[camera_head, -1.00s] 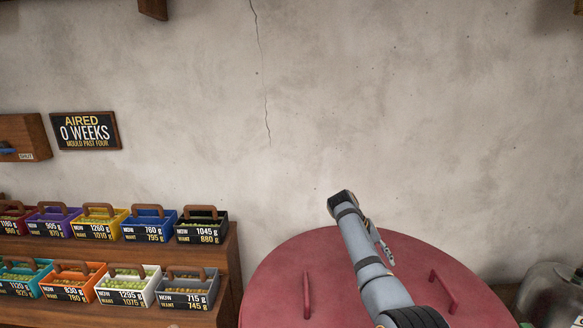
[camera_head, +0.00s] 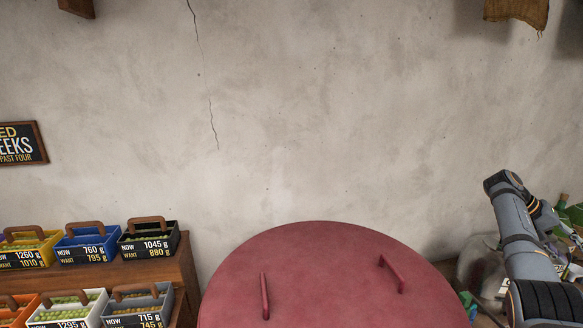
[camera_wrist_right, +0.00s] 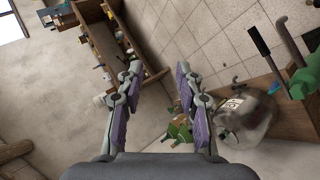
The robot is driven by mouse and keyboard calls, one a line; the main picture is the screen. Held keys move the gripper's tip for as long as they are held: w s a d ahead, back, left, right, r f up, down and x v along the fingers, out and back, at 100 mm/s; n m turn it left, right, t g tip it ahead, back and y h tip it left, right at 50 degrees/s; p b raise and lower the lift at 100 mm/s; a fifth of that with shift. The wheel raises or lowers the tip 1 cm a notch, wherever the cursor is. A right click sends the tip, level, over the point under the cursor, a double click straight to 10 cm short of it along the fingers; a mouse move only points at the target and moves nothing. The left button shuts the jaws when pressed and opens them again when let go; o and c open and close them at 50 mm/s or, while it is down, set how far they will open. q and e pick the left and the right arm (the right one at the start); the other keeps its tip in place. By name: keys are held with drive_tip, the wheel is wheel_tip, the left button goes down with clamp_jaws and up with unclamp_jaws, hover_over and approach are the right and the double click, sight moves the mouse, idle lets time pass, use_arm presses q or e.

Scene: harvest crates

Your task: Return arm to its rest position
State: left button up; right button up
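My right arm (camera_head: 525,245) comes up at the right edge of the head view, bent at a dark joint near its top. My left arm and left gripper are in neither view.
Small labelled crates with handles, such as a black crate (camera_head: 150,243), line a wooden shelf (camera_head: 187,275) at left. A glass jar (camera_wrist_right: 247,115) is beside the right finger in the wrist view.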

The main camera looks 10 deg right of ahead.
drive_tip(key=s+d+r+m+g, duration=0.25)
drive_tip(key=s+d, duration=0.35)
drive_tip(key=s, duration=0.3)
drive_tip(key=w+d+f+n+t+h, duration=0.15)
drive_tip(key=f+n, duration=0.25)
drive_tip(key=f, duration=0.4)
drive_tip(key=d+f+n+t+h, duration=0.2)
drive_tip(key=d+f+n+t, duration=0.1)
drive_tip(key=f, duration=0.5)
drive_tip(key=d+f+n+t+h, duration=0.2)
drive_tip(key=f+n, duration=0.2)
drive_tip(key=f, duration=0.4)
drive_tip(key=s+a+f+n+t+y, duration=0.2)
drive_tip(key=s+f+n+t, duration=0.1)
drive_tip(key=s+f, duration=0.5)
drive_tip(key=s+a+f+n+t+y, duration=0.1)
drive_tip(key=s+f+n+t+y, duration=0.15)
drive_tip(key=s+f, duration=0.6)
drive_tip(key=s+a+f+m+y, duration=0.1)
drive_tip(key=s+a+f+y, duration=0.1)
drive_tip(key=a+f, duration=1.15)
drive_tip(key=s+a+f+m+y, duration=0.1)
drive_tip(key=s+a+f+y, duration=0.1)
drive_tip(key=a+f, duration=1.15)
drive_tip(key=s+a+f+m+g+y+p, duration=0.1)
drive_tip(key=s+a+f+y+p, duration=0.1)
drive_tip(key=a, duration=2.8)
drive_tip(key=shift+y+p, duration=0.85)
drive_tip(key=shift+y, duration=0.15)
